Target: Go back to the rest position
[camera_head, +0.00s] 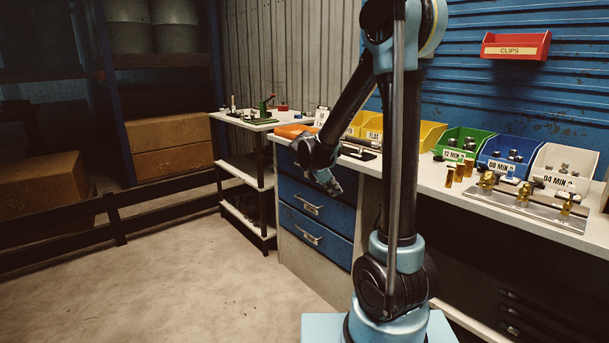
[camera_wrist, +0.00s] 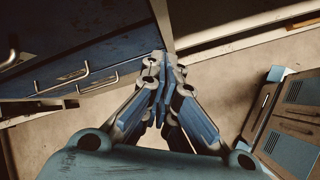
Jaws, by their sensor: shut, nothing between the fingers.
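My gripper (camera_head: 330,184) hangs in front of the blue drawers (camera_head: 312,203), pointing down and to the right, below the bench top. In the wrist view my gripper (camera_wrist: 166,75) is shut with nothing held. Its fingertips overlap the drawer unit's corner in that picture; I cannot tell the exact gap. My arm is folded, with the elbow raised high and the forearm slanting down to the left. Nothing shows touching the gripper.
The bench top (camera_head: 452,185) holds several labelled bins, brass fittings and a metal rail (camera_head: 525,199). A small shelf cart (camera_head: 250,123) with a green-handled tool stands left of the drawers. A dark barrier rail (camera_head: 120,222) crosses the left. The floor (camera_head: 180,280) between is clear.

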